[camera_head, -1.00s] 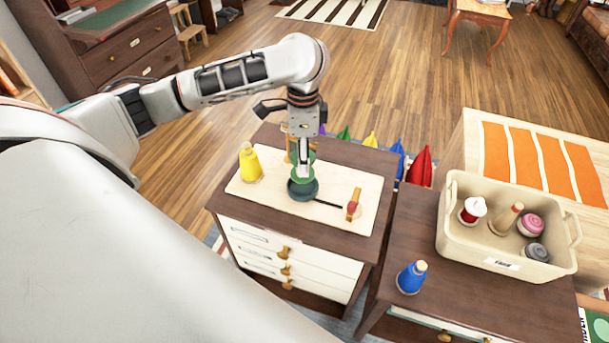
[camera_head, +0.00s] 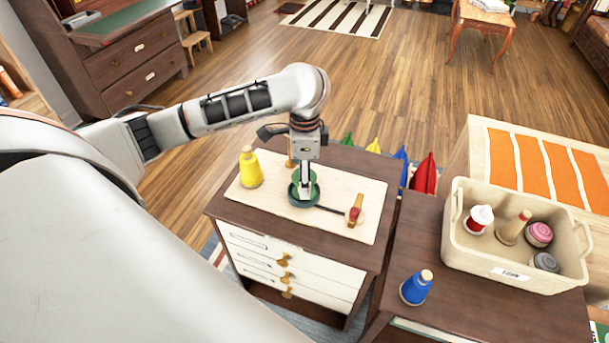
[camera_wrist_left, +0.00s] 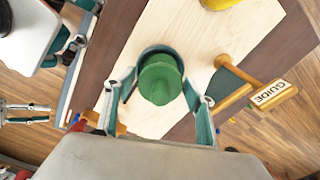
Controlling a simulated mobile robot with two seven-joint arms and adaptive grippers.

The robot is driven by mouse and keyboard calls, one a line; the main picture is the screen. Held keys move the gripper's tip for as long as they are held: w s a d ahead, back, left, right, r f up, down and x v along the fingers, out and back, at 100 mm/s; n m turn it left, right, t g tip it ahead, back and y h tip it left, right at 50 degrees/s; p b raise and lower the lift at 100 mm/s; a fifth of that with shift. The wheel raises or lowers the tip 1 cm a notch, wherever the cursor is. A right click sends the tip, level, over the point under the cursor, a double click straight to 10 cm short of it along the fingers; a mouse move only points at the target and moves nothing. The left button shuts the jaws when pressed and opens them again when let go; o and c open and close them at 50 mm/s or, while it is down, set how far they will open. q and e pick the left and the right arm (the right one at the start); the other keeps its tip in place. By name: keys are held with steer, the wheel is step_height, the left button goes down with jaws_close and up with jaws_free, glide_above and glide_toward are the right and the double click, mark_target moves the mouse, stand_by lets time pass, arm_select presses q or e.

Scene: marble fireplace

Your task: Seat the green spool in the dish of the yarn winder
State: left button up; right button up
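The green spool (camera_head: 312,186) stands in the dark teal dish (camera_head: 293,197) of the yarn winder, partly hidden behind my left gripper (camera_head: 305,197). In the left wrist view the spool (camera_wrist_left: 160,80) sits inside the dish rim (camera_wrist_left: 160,49) and looks upright. In that view the left gripper's fingers (camera_wrist_left: 161,90) are spread on both sides of the spool, with narrow gaps visible.
A yellow spool (camera_head: 250,170) stands on the pale board (camera_head: 265,205), left of the dish. A blue spool (camera_head: 415,288) stands on the lower right table. The board's front strip is clear.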

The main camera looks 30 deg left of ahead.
arm_select(q)
step_height(320, 180, up, 12)
steer(key=p, duration=0.5)
steer(key=shift+r, duration=0.15)
arm_select(e)
steer(key=r, duration=0.4)
steer(key=shift+a+r, duration=0.25)
steer(key=shift+r, duration=0.1)
steer(key=shift+w+r, duration=0.1)
